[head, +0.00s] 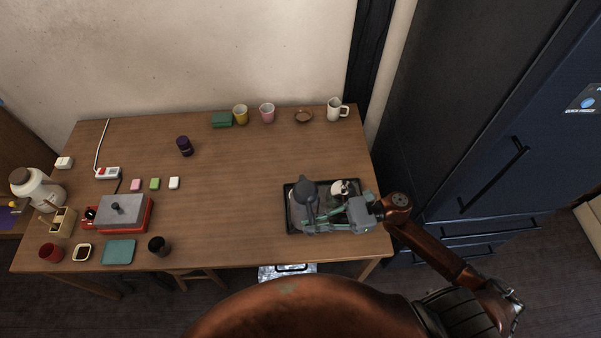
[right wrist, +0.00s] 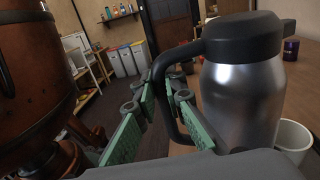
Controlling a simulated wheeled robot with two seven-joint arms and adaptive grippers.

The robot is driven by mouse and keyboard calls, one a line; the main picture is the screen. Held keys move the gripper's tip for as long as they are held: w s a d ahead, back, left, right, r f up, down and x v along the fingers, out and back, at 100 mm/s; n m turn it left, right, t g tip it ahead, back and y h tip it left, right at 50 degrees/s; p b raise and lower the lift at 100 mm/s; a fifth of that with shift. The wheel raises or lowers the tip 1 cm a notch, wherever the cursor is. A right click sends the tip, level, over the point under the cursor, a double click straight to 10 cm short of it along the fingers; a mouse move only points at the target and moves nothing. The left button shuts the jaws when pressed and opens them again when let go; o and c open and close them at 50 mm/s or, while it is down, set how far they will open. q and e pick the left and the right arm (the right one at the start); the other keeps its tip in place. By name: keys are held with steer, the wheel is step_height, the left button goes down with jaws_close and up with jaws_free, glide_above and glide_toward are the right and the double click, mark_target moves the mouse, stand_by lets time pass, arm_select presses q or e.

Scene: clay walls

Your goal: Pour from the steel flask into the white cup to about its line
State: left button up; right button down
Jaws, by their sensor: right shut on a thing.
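The steel flask (head: 305,197) with its dark lid is at the left part of a dark tray (head: 289,222) near the table's front right. It fills the right wrist view (right wrist: 240,95) and looks upright. I cannot tell whether its base touches the tray. My right gripper (head: 328,215) is shut on the flask's black handle, seen between the green finger pads in the right wrist view (right wrist: 166,100). The white cup (head: 340,187) is to the right of the flask, partly hidden by my gripper; its rim shows in the right wrist view (right wrist: 294,138). Its line and contents are unclear. My left gripper is not visible.
A white mug (head: 334,110), a brown dish (head: 303,116), pink (head: 267,113) and yellow (head: 240,115) cups line the back edge. A dark purple canister (head: 185,146) stands left of centre. The table's middle is clear. A dark fridge (head: 480,130) stands close on the right.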

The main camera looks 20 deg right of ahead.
steer(key=shift+r+p, duration=1.25)
steer(key=shift+r, duration=1.95)
